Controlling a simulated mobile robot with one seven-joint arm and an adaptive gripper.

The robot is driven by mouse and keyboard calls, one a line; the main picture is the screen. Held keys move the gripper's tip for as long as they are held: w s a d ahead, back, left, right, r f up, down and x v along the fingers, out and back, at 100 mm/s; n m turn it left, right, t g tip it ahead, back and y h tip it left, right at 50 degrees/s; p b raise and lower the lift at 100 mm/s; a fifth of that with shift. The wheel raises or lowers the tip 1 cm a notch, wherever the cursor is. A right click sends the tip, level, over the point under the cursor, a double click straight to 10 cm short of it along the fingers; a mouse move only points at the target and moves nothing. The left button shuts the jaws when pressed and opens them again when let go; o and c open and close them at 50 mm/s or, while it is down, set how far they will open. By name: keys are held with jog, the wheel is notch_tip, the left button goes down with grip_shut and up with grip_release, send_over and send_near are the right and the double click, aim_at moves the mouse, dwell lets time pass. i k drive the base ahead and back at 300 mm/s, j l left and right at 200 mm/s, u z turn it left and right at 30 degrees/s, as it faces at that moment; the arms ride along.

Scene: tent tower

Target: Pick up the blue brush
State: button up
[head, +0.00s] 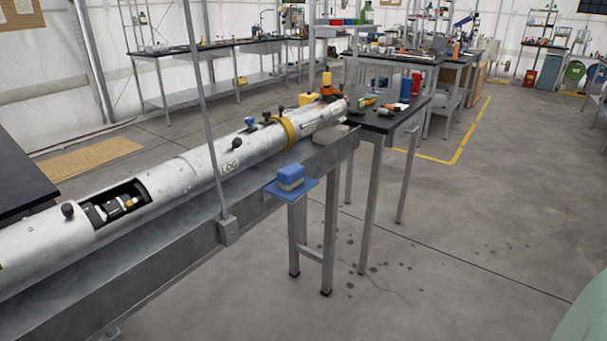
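My gripper is not in view.
A long silver tube (190,175) with knobs and a yellow ring lies along the metal bench (150,262). A thin upright pole (205,110) rises beside it. A black-topped table (392,116) with red and blue cans stands behind. The floor at right is clear.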

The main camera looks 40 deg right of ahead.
aim_at(290, 176)
jog(key=z, duration=1)
jog(key=u, duration=1.2)
jog(key=z, duration=1.2)
